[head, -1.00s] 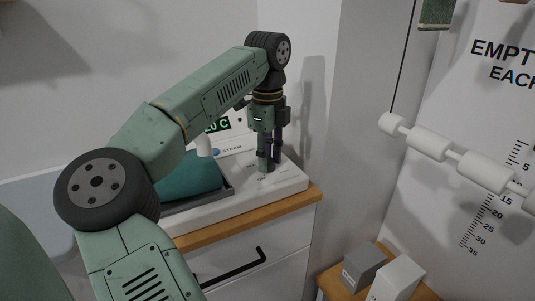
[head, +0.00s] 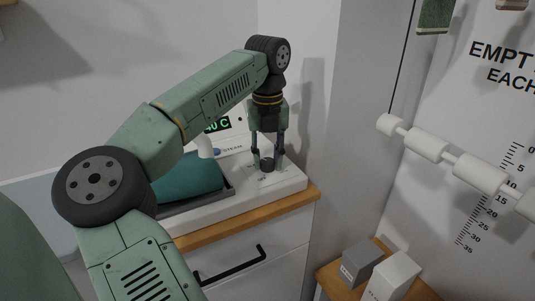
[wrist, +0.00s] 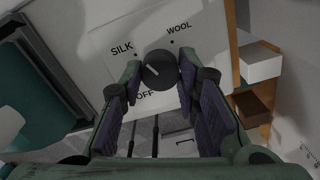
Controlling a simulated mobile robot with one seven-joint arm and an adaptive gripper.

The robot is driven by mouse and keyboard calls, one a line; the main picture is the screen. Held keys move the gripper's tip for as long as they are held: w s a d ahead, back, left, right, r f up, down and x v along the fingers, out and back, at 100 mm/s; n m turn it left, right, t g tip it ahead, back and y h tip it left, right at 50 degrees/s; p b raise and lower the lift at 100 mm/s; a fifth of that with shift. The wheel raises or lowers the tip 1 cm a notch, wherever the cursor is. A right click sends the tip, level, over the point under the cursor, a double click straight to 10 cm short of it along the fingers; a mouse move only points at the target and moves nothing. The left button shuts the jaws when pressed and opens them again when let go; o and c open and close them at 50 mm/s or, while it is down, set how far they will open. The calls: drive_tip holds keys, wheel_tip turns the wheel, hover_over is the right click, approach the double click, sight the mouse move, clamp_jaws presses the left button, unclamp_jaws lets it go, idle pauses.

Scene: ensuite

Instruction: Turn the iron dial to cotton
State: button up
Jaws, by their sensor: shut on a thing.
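The dial (head: 267,165) is a dark round knob on the white panel (head: 289,180). In the wrist view the dial (wrist: 161,70) carries a short white mark at its upper left, roughly on the SILK side. SILK, WOOL and OFF are readable around it; I see no cotton label, and my fingers cover part of the panel. My gripper (head: 268,158) points down over the panel, shut on the dial with one finger on each side. In the wrist view my gripper (wrist: 160,77) brackets it left and right.
A green display (head: 217,125) reads about "40 C", partly hidden by my arm. A STEAM label (head: 232,149) is beside it. A teal block (head: 188,177) lies in a grey tray left of the dial. Walls stand close behind; grey and white boxes (head: 361,261) sit lower right.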

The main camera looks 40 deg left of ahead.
drive_tip(key=m+p, duration=0.1)
drive_tip(key=m, duration=0.3)
drive_tip(key=shift+m, duration=0.4)
drive_tip(key=m, duration=0.3)
drive_tip(key=shift+m+p, duration=0.3)
drive_tip(key=shift+p, duration=0.05)
drive_tip(key=m, duration=0.4)
drive_tip(key=shift+p, duration=0.4)
drive_tip(key=m, duration=0.4)
drive_tip(key=shift+p, duration=0.3)
drive_tip(key=m, duration=0.4)
drive_tip(key=shift+m+p, duration=0.3)
drive_tip(key=shift+p, duration=0.05)
drive_tip(key=m, duration=0.3)
drive_tip(key=shift+m, duration=0.4)
drive_tip(key=m+p, duration=0.1)
drive_tip(key=m, duration=0.2)
drive_tip(key=shift+m, duration=2.1)
